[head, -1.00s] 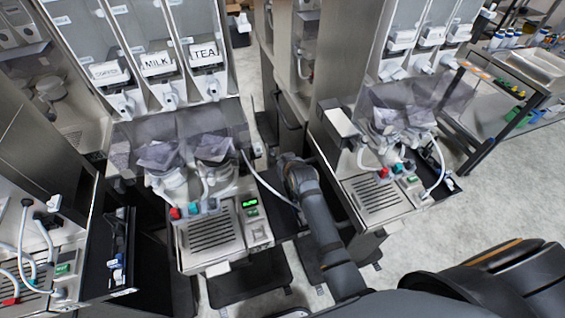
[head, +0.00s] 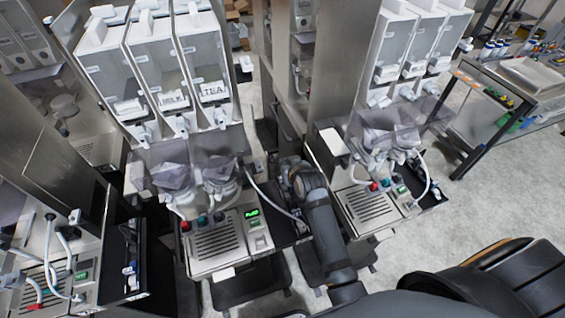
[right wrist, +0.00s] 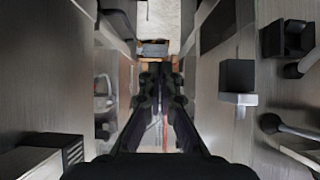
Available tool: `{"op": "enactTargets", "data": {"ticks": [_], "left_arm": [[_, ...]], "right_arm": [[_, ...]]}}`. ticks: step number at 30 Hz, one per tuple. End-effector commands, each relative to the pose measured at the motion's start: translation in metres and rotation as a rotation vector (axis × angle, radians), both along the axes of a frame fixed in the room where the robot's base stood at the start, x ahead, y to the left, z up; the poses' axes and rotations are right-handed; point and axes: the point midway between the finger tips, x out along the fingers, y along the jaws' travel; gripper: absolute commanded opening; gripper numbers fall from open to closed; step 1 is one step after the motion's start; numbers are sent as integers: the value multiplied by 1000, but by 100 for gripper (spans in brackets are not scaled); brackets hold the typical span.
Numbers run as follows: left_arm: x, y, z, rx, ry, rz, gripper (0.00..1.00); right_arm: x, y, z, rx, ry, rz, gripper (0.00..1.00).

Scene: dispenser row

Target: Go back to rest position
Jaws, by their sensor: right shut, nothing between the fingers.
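My right arm reaches forward from the bottom of the head view into the gap between two dispenser machines, the left machine (head: 216,243) and the right machine (head: 365,206). Its gripper end (head: 292,172) is low in that gap, small and partly hidden by the arm. In the right wrist view my right gripper (right wrist: 159,78) points straight ahead, its dark fingers close together and empty. Metal cabinet walls stand on both sides of it. My left gripper does not show.
Canisters labelled MILK (head: 172,98) and TEA (head: 213,90) stand above the left machine. A white hose (head: 272,197) hangs beside my right arm. A dark bench (head: 480,95) stands at the right. Grey floor (head: 455,210) is open at the right.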

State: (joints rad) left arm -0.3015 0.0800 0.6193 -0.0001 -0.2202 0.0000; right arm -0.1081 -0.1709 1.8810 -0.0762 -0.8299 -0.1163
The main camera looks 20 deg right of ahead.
Motion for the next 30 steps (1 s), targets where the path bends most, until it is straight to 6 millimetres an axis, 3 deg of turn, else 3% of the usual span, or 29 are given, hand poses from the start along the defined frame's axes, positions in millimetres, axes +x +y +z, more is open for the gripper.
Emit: {"op": "enactTargets", "data": {"ticks": [6,22,26,30], "left_arm": [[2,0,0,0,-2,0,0],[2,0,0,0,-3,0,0],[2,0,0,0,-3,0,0],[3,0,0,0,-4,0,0]], "right_arm": [[-8,0,10,-1,0,1,0],[-12,-3,8,-4,12,-1,0],[-51,-21,-5,-26,116,-6,0],[-111,-42,-15,-55,271,-10,0]]}}
